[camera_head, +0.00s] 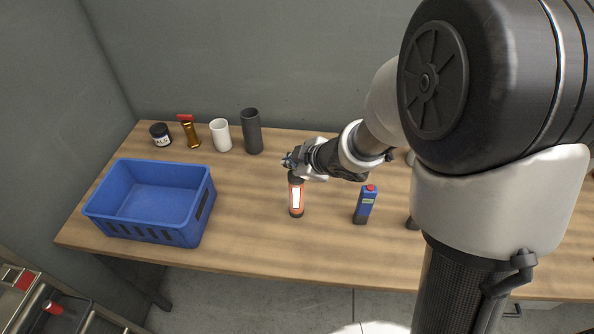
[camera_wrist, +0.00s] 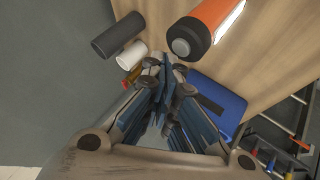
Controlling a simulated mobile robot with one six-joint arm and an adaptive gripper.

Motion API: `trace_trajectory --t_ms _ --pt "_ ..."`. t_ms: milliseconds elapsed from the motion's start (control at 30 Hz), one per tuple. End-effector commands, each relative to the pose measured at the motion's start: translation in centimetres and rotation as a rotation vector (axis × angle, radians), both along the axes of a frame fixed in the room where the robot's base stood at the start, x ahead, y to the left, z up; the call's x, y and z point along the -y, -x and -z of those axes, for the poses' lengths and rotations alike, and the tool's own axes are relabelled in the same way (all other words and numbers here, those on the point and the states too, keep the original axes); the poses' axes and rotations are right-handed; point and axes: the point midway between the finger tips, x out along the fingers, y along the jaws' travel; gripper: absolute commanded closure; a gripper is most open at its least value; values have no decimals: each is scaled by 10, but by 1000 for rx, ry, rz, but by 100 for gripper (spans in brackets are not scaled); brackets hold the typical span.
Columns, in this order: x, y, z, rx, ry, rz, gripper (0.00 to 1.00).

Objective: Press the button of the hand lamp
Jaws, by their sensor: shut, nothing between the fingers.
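The orange and black cylinder with a white label, which looks like the hand lamp (camera_head: 296,198), stands upright on the table. In the wrist view the hand lamp (camera_wrist: 208,22) shows its dark end with a round grey disc, perhaps its button. My gripper (camera_head: 289,161) is at the lamp's top end in the head view and hides part of it. In the wrist view my gripper (camera_wrist: 166,66) is shut and empty, with its tips to the lower left of the lamp's end. I cannot tell whether they touch.
A blue device with a red top (camera_head: 365,204) stands right of the lamp. A blue crate (camera_head: 190,233) is on the left. A jar (camera_head: 160,134), a brass item with a red handle (camera_head: 190,133), a white cup (camera_head: 221,136) and a dark cylinder (camera_head: 252,132) line the back.

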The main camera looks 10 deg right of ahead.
Motion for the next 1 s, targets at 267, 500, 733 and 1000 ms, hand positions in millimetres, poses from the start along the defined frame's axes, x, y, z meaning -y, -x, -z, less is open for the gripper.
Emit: trace_trajectory --t_ms 267,500,733,1000 --pt "0 0 8 0 -1 1 100" --pt "0 0 8 0 0 0 100" --pt "0 0 10 0 0 0 100" --pt "0 0 9 -1 0 -1 100"
